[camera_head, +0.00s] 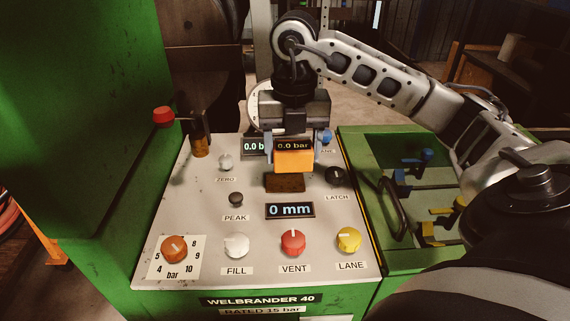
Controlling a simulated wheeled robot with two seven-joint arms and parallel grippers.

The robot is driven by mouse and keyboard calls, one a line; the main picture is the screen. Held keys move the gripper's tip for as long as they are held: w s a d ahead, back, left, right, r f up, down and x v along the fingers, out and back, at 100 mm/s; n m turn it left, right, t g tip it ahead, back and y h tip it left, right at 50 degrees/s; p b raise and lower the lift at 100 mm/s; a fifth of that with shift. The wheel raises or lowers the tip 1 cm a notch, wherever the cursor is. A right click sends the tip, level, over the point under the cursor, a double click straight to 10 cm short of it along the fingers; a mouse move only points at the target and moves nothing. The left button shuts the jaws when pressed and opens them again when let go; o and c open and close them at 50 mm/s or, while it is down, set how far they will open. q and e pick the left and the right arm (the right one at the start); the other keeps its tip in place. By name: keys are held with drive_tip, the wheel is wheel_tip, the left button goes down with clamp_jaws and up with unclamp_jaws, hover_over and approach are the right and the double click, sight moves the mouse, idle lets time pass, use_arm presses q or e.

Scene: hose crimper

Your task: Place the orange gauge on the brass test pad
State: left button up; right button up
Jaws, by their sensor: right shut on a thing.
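The orange gauge (293,161) is a small block with a dark "0.0 bar" display on its upper part. My right gripper (292,154) points down over the panel and is shut on the gauge, one finger on each side. The brown brass test pad (285,184) lies on the pale panel just below the gauge in the picture; the gauge hides its far part. I cannot tell for certain whether the gauge touches the pad or hovers above it. My left gripper is not in view.
The sloped panel (180,210) carries a "0 mm" display (290,210), white, red and yellow knobs in front, and an orange bar dial (174,248). A red-topped lever (163,116) stands at left. A black latch knob (335,176) sits right of the pad. A green tray (360,150) adjoins at right.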

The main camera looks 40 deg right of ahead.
sight(285, 182)
drive_tip(key=shift+w+d+f, duration=0.25)
drive_tip(key=shift+w+f, duration=0.8)
drive_tip(key=shift+f, duration=0.1)
drive_tip(key=shift+w+d+f+p, duration=0.1)
drive_tip(key=shift+w+f+p, duration=0.15)
drive_tip(key=shift+f, duration=0.75)
drive_tip(key=shift+w+f+p, duration=0.1)
drive_tip(key=shift+f+p, duration=0.15)
drive_tip(key=shift+f, duration=0.7)
drive_tip(key=shift+f, duration=0.1)
drive_tip(key=o, duration=1.2)
drive_tip(key=shift+f, duration=0.1)
wheel_tip(285, 182, up, 12)
drive_tip(key=shift+r+p, duration=0.2)
drive_tip(key=shift+p, duration=0.25)
drive_tip(key=shift+s, duration=0.1)
